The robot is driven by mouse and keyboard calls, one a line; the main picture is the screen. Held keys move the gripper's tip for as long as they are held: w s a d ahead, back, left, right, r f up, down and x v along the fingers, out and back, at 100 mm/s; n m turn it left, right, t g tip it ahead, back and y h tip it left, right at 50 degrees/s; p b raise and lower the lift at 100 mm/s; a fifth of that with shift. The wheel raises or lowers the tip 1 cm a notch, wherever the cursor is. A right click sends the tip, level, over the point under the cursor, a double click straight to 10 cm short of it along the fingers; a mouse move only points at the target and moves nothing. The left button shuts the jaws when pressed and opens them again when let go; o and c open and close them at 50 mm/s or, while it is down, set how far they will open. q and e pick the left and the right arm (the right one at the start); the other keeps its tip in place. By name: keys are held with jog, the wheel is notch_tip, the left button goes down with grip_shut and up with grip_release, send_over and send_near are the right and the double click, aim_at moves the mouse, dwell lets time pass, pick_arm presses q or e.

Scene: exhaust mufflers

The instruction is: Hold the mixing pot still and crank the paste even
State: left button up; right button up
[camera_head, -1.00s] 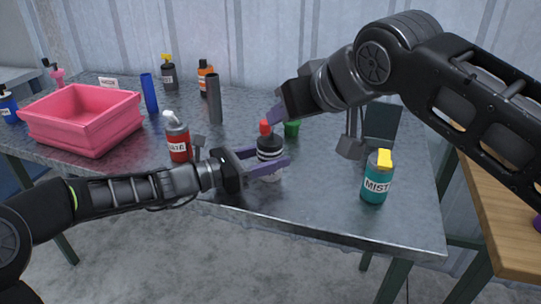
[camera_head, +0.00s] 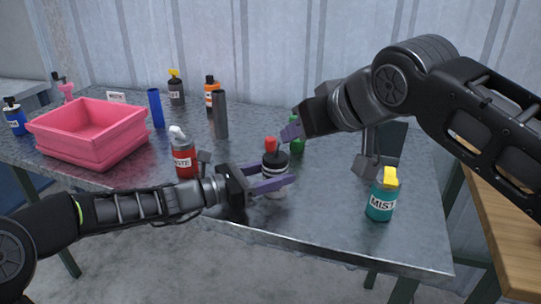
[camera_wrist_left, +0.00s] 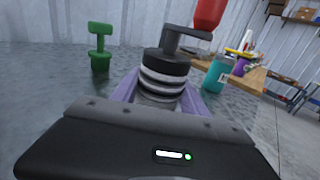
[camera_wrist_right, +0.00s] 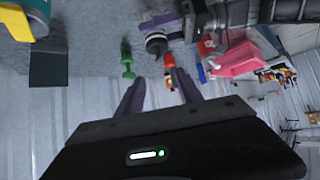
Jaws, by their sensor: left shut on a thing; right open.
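The mixing pot (camera_head: 275,166) is a small upright pot with black and white bands near the table's front edge. A dark crank arm (camera_wrist_left: 180,36) rises from its lid and ends in a red knob (camera_head: 270,144). My left gripper (camera_head: 280,178) is shut around the pot's body from the left, with its purple fingers on either side. My right gripper (camera_head: 291,131) is open and empty, above and behind the pot, apart from the knob. In the right wrist view the pot (camera_wrist_right: 156,43) lies beyond the fingers. The paste inside is hidden.
A green tool (camera_head: 297,133) stands just behind the pot. A red bottle (camera_head: 185,160) is to the left, with a pink bin (camera_head: 90,135) beyond. A teal MIST bottle (camera_head: 381,205) is to the right. Dark and blue cylinders stand farther back.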

aim_at(273, 148)
notch_tip(273, 148, down, 7)
jog(key=a+t+y, duration=0.1)
jog(key=t+y, duration=0.2)
jog(key=t, duration=0.3)
jog(key=shift+a+f+t+y, duration=0.15)
jog(key=shift+a+t+y, duration=0.25)
jog(key=x, duration=1.2)
jog(key=shift+c, duration=0.5)
grip_shut()
